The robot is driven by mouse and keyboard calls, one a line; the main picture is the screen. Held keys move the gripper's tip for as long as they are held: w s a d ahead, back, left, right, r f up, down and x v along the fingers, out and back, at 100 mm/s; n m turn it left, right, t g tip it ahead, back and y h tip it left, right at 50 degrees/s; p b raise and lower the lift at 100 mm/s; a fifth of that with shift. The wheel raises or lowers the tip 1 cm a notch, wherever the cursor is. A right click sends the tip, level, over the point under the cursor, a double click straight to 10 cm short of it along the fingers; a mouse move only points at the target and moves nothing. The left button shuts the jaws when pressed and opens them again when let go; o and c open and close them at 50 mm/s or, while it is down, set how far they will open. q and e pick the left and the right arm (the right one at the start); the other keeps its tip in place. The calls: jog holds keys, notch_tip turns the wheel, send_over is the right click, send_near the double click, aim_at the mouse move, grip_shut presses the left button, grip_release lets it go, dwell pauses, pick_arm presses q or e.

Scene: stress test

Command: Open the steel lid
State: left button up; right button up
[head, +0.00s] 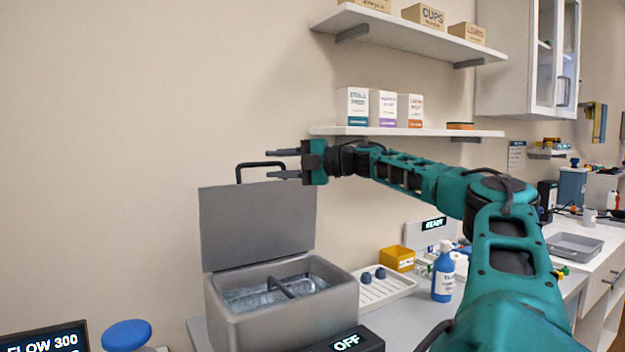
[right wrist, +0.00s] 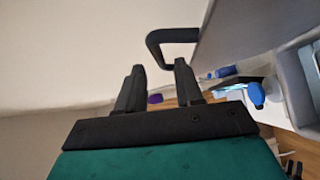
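The steel lid (head: 256,228) stands raised, roughly upright, at the back of the open grey steel box (head: 285,318). Its black bar handle (head: 258,165) is on the top edge. My right gripper (head: 270,164) is at the handle, coming from the right, with its fingers apart. In the right wrist view the handle (right wrist: 172,36) lies just beyond the open fingertips (right wrist: 158,67), its near end close to the gap between them. I cannot tell whether they touch. The lid also shows in the right wrist view (right wrist: 235,40). My left gripper is not in view.
Inside the box is clear, glassy material and a dark bar. A white rack (head: 385,291), yellow bin (head: 397,259) and blue bottle (head: 443,279) stand to the right. An OFF display (head: 347,343) is in front. A shelf (head: 405,132) with cartons is above my right arm.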

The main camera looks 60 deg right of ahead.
jog(key=b+v, duration=0.2)
jog(key=v, duration=0.5)
jog(key=shift+s, duration=0.4)
jog(key=shift+d, duration=0.1)
